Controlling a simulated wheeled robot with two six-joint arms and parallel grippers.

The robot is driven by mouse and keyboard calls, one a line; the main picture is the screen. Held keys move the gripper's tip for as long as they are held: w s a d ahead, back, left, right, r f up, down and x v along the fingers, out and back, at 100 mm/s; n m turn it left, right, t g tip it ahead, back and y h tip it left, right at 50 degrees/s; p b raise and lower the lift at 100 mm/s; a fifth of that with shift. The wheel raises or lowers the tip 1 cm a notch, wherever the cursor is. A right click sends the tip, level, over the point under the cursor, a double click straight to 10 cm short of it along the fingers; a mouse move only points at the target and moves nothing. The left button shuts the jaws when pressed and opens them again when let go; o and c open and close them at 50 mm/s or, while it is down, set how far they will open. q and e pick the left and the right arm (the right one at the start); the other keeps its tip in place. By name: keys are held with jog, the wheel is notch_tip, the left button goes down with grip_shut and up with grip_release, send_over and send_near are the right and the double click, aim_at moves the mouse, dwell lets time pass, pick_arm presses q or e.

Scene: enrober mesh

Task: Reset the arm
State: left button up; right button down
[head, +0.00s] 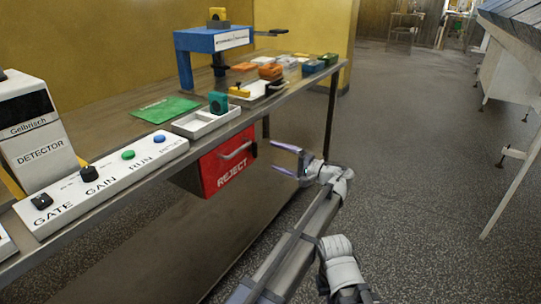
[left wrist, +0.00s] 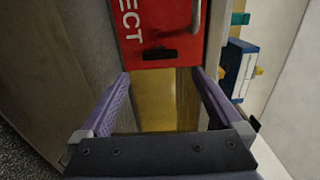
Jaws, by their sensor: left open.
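My left gripper (head: 277,159) is open and empty in the head view. It is off the front edge of the bench, just right of the red REJECT box (head: 228,160). In the left wrist view, the two purple fingers (left wrist: 160,74) stand wide apart. The red front of the box (left wrist: 158,30) shows beyond their tips, with nothing between them. I cannot tell whether a fingertip touches the box. My right gripper is not in view.
The bench (head: 110,210) carries a detector (head: 35,128), a control panel (head: 105,180), a white tray (head: 205,122), a green sheet (head: 166,109) and a blue press-like stand (head: 213,42). A pale bench (head: 515,100) stands at right. The floor (head: 420,130) between is clear.

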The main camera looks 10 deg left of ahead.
pick_arm(q)
jog(key=shift+d, duration=0.1)
jog(key=s+a+f+n+g+h, duration=0.15)
jog(key=s+a+f+h, duration=0.3)
jog(key=s+f, duration=0.45)
jog(key=s+a+f+n+g+h, duration=0.1)
jog(key=s+a+f+g+h, duration=0.2)
jog(key=s+f+h, duration=0.5)
jog(key=s+d+f+m+g+h, duration=0.1)
jog(key=s+d+f+h, duration=0.1)
jog(key=s+d, duration=0.6)
jog(key=s+d+f+m+g+h, duration=0.1)
jog(key=s+d+f+m, duration=0.15)
jog(key=s+d, duration=0.6)
notch_tip(320, 180, up, 33)
jog(key=n+p, duration=0.1)
jog(key=p, duration=3.2)
jog(key=shift+s+p, duration=0.3)
jog(key=shift+s, duration=0.05)
jog(key=shift+d, duration=0.1)
